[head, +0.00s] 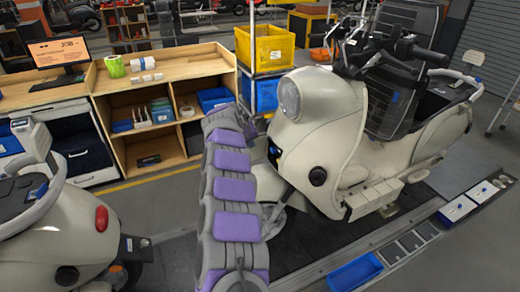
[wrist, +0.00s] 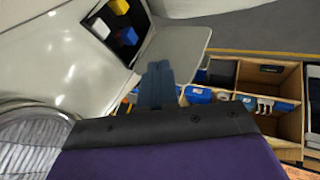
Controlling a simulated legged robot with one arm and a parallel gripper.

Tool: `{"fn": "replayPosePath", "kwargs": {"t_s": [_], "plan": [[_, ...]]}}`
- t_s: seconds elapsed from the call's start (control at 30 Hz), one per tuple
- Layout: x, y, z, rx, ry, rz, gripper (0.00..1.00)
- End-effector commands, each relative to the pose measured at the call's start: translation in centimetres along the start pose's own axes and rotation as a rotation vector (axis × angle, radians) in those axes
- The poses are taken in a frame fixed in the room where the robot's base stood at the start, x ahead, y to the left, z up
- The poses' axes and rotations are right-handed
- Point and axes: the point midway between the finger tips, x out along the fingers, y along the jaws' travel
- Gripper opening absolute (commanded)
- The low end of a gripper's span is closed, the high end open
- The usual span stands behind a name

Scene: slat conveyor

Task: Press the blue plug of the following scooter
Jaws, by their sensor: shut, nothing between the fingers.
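A cream scooter (head: 330,135) stands on the conveyor to the right of my arm, its round headlight (head: 289,97) facing left. A grey flap (wrist: 185,42) hangs open beside the compartment. My gripper (wrist: 158,68) is shut and empty. Its tips appear below and right of the blue plug, overlapping the flap's lower edge; I cannot tell whether they touch. The gripper is not clearly visible in the head view.
Another cream scooter (head: 60,230) stands at the lower left. A wooden workbench (head: 170,65) with shelves and a monitor is behind my arm. A yellow crate (head: 268,48) sits above a blue bin. A blue tray (head: 355,273) lies at the front right. Grey floor shows between bench and conveyor.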

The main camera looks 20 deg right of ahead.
Motion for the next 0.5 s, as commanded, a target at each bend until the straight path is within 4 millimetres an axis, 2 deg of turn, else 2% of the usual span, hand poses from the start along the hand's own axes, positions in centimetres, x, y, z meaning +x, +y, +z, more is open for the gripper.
{"fn": "replayPosePath", "kwargs": {"t_s": [0.33, 0.5], "plan": [[-0.6, -0.9, -0.2, -0.006, 0.004, 0.014, 0.00], [0.4, -0.7, -0.1, -0.004, 0.001, 0.014, 0.00]]}}
